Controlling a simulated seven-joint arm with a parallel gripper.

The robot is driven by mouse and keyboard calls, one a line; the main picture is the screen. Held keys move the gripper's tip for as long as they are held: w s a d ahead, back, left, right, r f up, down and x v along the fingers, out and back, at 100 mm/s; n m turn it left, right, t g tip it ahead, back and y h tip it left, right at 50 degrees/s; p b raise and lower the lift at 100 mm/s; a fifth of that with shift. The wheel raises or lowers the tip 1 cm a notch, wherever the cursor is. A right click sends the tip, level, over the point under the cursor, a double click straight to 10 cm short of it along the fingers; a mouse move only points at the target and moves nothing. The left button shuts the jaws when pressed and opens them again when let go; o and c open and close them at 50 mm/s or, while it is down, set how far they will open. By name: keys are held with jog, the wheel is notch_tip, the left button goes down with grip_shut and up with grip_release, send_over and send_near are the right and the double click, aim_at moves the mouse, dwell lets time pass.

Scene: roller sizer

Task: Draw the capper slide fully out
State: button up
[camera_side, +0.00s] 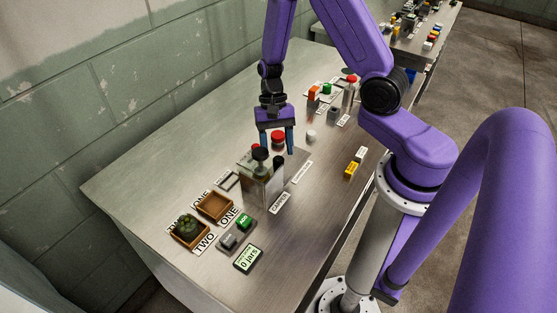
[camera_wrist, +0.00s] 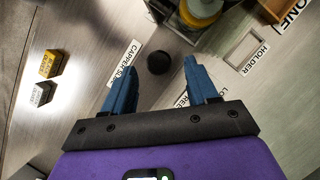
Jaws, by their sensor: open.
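The capper (camera_side: 262,186) is a boxy, partly clear machine on the bench with dark knobs on it. Its upper part also shows at the top of the wrist view (camera_wrist: 178,28). A round black knob (camera_wrist: 158,62) sits beside the CAPPER SLIDE label (camera_wrist: 122,64) in the wrist view. I take it for the slide's knob; how far out the slide is I cannot tell. My gripper (camera_side: 277,150) points down at the capper's far side, fingers apart and empty. In the wrist view the knob lies between and beyond the fingertips (camera_wrist: 158,68); no contact shows.
Brown tray ONE (camera_side: 214,208) and tray TWO with a green item (camera_side: 189,228) stand at the front left. A button box (camera_side: 236,233) and jar display (camera_side: 248,260) are near. A red-topped item (camera_side: 278,137) stands behind my fingers.

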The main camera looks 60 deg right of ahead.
aim_at(278, 158)
jog(key=shift+x, duration=2.15)
